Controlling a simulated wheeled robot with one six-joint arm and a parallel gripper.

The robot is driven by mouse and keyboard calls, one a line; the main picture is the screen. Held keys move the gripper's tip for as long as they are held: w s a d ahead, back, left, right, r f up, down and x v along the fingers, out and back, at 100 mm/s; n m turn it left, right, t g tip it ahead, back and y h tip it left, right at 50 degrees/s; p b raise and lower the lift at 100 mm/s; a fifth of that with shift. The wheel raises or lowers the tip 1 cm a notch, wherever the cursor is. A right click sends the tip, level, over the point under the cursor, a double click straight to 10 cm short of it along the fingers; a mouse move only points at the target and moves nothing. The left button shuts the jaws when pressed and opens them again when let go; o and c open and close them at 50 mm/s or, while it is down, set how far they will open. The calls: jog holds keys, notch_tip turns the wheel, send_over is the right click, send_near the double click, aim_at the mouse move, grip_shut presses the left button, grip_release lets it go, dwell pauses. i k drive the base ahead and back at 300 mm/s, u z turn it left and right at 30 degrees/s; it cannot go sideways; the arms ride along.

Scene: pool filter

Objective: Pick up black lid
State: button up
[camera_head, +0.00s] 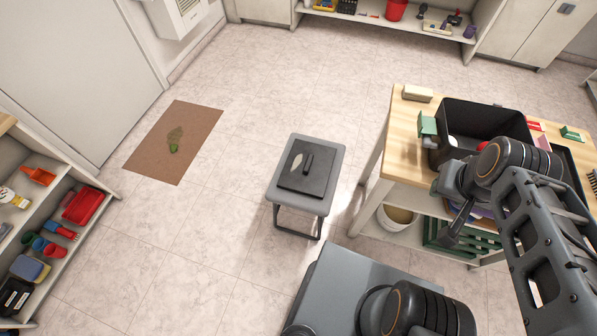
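The black lid (316,184) is a flat dark square with a raised bar handle (307,164) on top. It lies on the grey stool (332,153) in the middle of the floor. A pale leaf-shaped piece (297,162) rests on the lid, left of the handle. My gripper (449,238) is at the right, in front of the wooden workbench, well apart from the lid. It is dark and small in the picture, so I cannot tell whether its fingers are open or shut.
The wooden workbench (405,130) carries an open black bin (462,112) and small items. A white bucket (396,220) stands on its lower shelf. A brown mat (170,160) lies at the left. Stocked shelves stand at left and back. Floor around the stool is clear.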

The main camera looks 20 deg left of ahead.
aim_at(307, 170)
jog(key=u, duration=0.45)
jog(key=i, duration=0.25)
jog(key=z, duration=0.95)
jog(key=k, duration=0.35)
jog(key=u, duration=0.05)
jog(key=i, duration=0.35)
jog(key=u, duration=1.65)
